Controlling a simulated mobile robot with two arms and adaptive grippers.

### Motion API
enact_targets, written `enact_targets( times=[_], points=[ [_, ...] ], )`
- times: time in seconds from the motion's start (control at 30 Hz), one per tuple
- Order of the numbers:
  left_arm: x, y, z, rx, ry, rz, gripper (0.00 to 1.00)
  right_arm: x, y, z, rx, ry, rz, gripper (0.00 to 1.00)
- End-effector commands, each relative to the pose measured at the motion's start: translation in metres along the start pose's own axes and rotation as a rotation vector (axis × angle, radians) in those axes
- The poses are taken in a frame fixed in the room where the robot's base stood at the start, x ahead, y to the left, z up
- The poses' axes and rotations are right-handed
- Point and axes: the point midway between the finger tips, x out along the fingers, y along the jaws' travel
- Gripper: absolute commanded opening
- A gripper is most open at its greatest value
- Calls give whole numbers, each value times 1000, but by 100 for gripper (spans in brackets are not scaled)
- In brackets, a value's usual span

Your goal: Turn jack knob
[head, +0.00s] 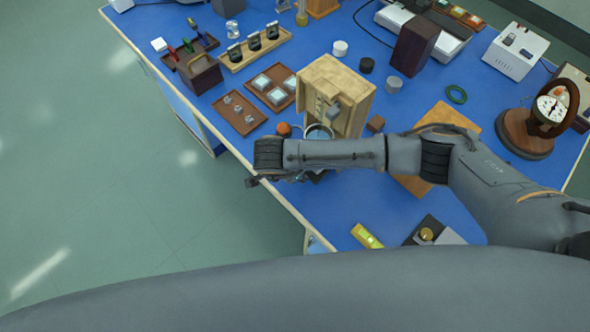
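My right arm comes in from the right, across the bench's front edge. Its gripper (254,181) is at the left end of that arm, over the edge; only small dark parts show, and I cannot tell whether it is open or shut. Directly behind the forearm, a round glass vessel (319,133) stands in front of a light wooden housing (344,84). A small orange-red ball or knob (283,128) shows just left of the vessel, apart from the gripper; I cannot tell whether it is the jack's knob. The jack is not clearly visible; my forearm hides that area. My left gripper is not in view.
Brown trays (240,113) and a lens rack (255,50) are at the back left. A round dial gauge (551,109) on a wooden base stands at the right. A yellow level (367,236) and a brass knob (427,234) on a dark block are near the front.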

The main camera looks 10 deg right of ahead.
Motion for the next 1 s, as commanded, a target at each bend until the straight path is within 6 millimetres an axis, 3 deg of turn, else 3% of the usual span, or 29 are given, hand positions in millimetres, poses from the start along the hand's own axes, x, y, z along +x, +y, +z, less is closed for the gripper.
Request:
enact_targets(
  times=[0.5, 1.0],
  points=[
    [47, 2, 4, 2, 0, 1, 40, 4, 5, 0, 113, 2, -274, 1],
    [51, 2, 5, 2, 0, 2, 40, 1, 5, -1, 128, 4, -309, 1]
  ],
)
